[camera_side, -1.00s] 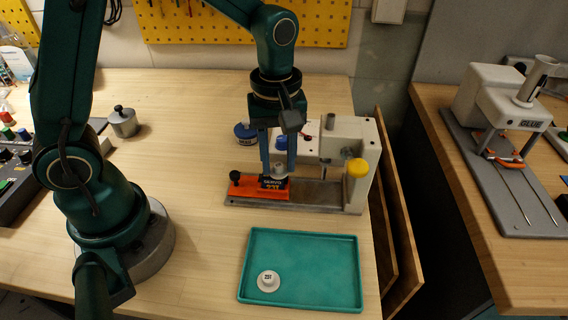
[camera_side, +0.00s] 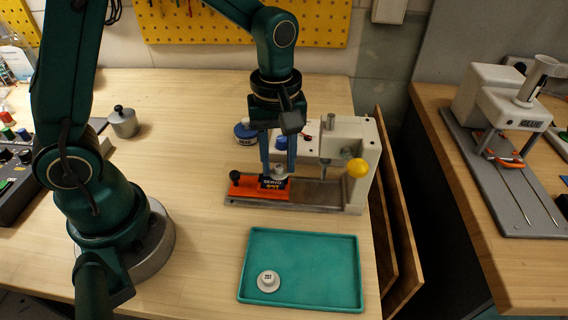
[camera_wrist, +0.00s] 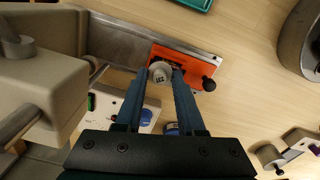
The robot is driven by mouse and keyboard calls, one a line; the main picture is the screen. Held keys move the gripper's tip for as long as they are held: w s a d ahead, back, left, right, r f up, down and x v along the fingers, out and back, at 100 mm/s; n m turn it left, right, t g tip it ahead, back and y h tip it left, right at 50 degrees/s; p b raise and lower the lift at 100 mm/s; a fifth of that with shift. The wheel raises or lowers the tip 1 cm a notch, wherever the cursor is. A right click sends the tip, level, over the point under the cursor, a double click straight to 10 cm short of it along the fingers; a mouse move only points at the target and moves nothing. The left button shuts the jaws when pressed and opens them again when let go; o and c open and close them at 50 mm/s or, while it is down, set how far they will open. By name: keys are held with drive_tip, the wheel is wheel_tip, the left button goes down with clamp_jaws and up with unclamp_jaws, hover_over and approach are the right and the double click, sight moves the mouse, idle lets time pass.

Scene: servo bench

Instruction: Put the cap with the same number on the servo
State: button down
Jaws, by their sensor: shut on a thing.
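My gripper (camera_side: 278,172) is shut on a pale round cap (camera_wrist: 161,73) with a dark number on top, perhaps 221 or 231. The cap is at the servo (camera_side: 273,182), a dark block labelled SERVO with a number too blurred to read surely. I cannot tell whether the cap touches the servo. The servo sits in an orange holder (camera_side: 245,187) with a black knob, which also shows in the wrist view (camera_wrist: 193,70). Another white cap (camera_side: 268,280), its number unclear, lies in the front left of the teal tray (camera_side: 320,301).
A pale press (camera_side: 353,138) with a yellow knob (camera_side: 357,168) stands right of the servo, on a metal base (camera_side: 318,200). A blue tin (camera_side: 244,133) stands behind, and a grey weight (camera_side: 123,122) to the left. The tray's right part is empty.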

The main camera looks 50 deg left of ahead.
drive_tip(key=shift+c, duration=2.2)
unclamp_jaws()
drive_tip(key=shift+r, duration=3.5)
